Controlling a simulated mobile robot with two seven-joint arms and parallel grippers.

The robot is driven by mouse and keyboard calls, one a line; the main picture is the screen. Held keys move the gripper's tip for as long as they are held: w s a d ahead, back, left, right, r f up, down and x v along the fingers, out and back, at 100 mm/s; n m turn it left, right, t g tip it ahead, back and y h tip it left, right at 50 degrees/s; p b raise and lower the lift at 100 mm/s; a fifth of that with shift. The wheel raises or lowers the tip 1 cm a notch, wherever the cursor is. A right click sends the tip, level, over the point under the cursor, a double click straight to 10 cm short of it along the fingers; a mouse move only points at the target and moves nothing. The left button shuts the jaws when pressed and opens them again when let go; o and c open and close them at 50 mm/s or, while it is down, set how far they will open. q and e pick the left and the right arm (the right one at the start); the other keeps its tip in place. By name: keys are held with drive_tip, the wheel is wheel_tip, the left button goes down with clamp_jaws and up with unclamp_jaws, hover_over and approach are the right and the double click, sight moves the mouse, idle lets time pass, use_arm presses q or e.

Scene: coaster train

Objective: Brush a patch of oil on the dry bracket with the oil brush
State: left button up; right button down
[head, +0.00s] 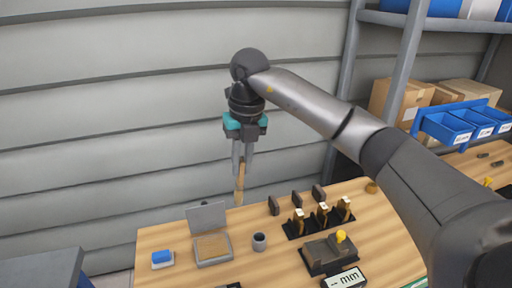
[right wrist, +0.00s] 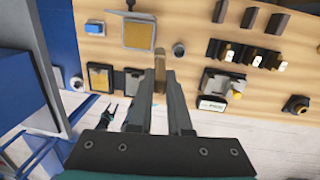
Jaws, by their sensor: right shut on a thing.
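My right gripper (head: 240,168) is shut on the oil brush (head: 239,190), a slim tan stick that hangs down from the fingers. It is held in the air above the back of the workbench and touches nothing. In the right wrist view the brush (right wrist: 160,62) sticks out between the two fingertips. Several dark upright pieces (head: 297,198) stand along the back of the bench, right of the brush. A black rack (head: 310,227) holds brass-and-white parts in front of them. I cannot tell which piece is the dry bracket. My left gripper is not in the head view.
An open case with a tan pad (head: 212,247), a small grey cup (head: 259,242) and a blue block (head: 162,256) stand at the bench's left. A dark fixture with a yellow knob (head: 341,236) stands front right. Blue bins (head: 447,127) are at far right.

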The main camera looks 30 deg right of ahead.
use_arm(q)
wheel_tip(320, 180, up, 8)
drive_tip(key=p, duration=0.7)
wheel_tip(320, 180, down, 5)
drive_tip(key=b, duration=0.5)
use_arm(e)
drive_tip(key=a+f+t+y, duration=0.1)
drive_tip(key=a+f, duration=0.2)
drive_tip(key=f, duration=0.4)
drive_tip(key=a+f+t+y, duration=0.1)
drive_tip(key=a+f, duration=0.1)
drive_tip(key=f, duration=0.5)
drive_tip(key=shift+w+a+m, duration=0.15)
drive_tip(key=shift+a+m, duration=0.15)
drive_tip(key=shift+a, duration=0.1)
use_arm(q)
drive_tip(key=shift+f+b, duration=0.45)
use_arm(e)
drive_tip(key=shift+f, duration=0.6)
drive_tip(key=shift+f, duration=0.15)
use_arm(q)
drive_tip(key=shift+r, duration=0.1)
